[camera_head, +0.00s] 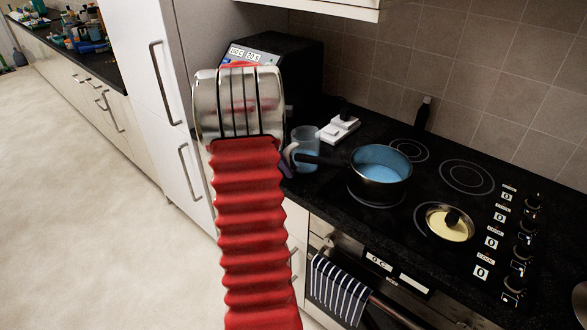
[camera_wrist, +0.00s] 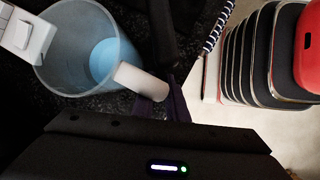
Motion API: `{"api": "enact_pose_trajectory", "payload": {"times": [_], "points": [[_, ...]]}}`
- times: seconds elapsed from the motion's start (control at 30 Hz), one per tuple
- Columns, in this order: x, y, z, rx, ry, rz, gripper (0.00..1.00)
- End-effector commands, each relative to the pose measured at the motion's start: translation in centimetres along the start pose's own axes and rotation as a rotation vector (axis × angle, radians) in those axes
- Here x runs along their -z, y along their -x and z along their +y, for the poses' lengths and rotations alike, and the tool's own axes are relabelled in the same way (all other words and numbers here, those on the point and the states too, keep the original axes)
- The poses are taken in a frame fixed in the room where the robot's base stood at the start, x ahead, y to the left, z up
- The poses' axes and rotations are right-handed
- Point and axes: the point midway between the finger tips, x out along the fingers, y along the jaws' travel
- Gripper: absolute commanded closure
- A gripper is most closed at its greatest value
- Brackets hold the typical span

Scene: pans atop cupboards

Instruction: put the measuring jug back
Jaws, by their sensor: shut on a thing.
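The clear measuring jug (camera_head: 307,157) with blue in it is upright at the left end of the black worktop, left of the pan. In the wrist view the jug (camera_wrist: 78,50) shows from above at the upper left, its pale handle (camera_wrist: 142,80) pointing toward my gripper. My gripper (camera_wrist: 168,98) is shut on the handle. In the head view my arm hides most of the gripper. I cannot tell whether the jug's base touches the worktop.
A dark pan (camera_head: 382,170) with blue contents stands right of the jug, its handle reaching toward it. A white switch-like block (camera_head: 340,129) lies just behind the jug. A small pan (camera_head: 449,222) sits on the hob. A striped towel (camera_head: 338,290) hangs below.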

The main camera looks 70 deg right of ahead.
Motion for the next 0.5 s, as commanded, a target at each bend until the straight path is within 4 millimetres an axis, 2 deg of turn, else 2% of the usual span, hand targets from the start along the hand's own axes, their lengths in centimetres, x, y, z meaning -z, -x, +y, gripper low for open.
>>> {"api": "enact_pose_trajectory", "payload": {"times": [0.13, 0.5], "points": [[-0.58, -0.37, 0.29, 0.002, -0.007, -0.001, 1.00], [-0.18, -0.30, 0.13, -0.001, -0.001, 0.000, 1.00]]}}
